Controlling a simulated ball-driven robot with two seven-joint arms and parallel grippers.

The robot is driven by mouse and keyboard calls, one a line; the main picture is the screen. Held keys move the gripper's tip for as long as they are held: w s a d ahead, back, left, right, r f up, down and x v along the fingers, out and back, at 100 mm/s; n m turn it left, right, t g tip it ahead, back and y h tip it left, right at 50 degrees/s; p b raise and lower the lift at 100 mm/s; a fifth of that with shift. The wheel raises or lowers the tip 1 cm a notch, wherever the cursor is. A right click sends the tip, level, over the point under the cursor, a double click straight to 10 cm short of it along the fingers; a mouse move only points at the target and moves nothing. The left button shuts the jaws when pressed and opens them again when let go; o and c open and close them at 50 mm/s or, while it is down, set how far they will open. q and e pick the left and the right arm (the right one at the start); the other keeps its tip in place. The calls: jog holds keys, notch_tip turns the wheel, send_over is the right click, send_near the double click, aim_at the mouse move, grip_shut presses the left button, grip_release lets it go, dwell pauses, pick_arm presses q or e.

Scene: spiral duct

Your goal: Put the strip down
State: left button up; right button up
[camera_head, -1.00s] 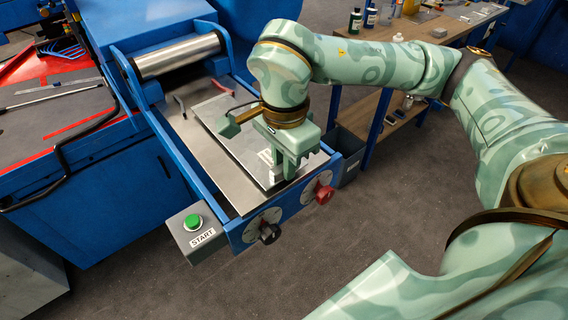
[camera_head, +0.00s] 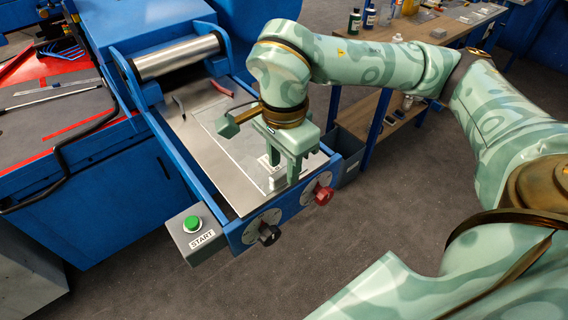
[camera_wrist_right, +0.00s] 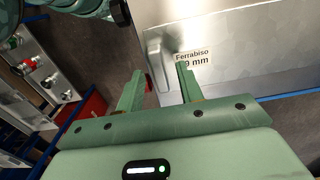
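The strip (camera_head: 238,140) is a thin, shiny metal sheet lying flat on the blue machine's metal bed (camera_head: 188,135) in the head view. In the right wrist view the strip (camera_wrist_right: 250,45) has a white label reading "Ferrabiso" and "9 mm", partly covered by a finger. A small raised grey block (camera_wrist_right: 156,68) sits at its near edge, and it also shows in the head view (camera_head: 277,182). My right gripper (camera_head: 281,172) is just above that block. Its two fingers (camera_wrist_right: 158,85) stand apart with nothing clamped between them. My left gripper is not in view.
A steel roller (camera_head: 178,56) crosses the bed's far end. A START button box (camera_head: 194,232), a black knob (camera_head: 270,234) and a red knob (camera_head: 323,194) are at the front.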

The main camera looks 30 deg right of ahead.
notch_tip(320, 180, up, 11)
jog(key=p, duration=0.1)
jog(key=shift+p, duration=0.3)
jog(key=shift+s, duration=0.15)
